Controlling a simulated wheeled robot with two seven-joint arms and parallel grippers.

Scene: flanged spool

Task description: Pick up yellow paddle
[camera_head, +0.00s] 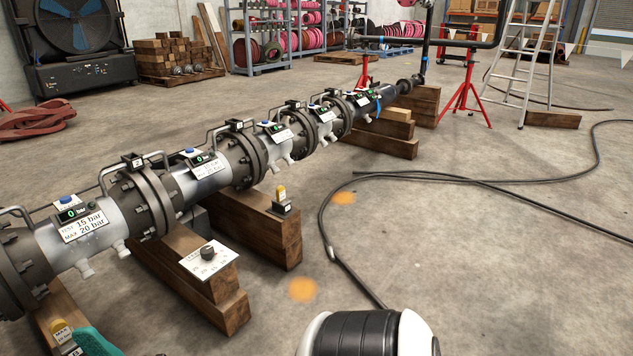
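A small yellow-topped piece (281,192) stands upright in a dark block on a wooden beam, right of the pipe. A second yellow piece (60,329) with a pale label below it shows at the bottom left, near the pipe's near end. My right gripper is not in view; a black and white rounded part of mine shows at the bottom centre.
A flanged pipe (208,186) with gauges and labels runs from near left to the far centre on wooden beams (270,235). A white plate with a black knob (208,254) sits on one beam. A black cable (345,268) crosses the concrete floor at right.

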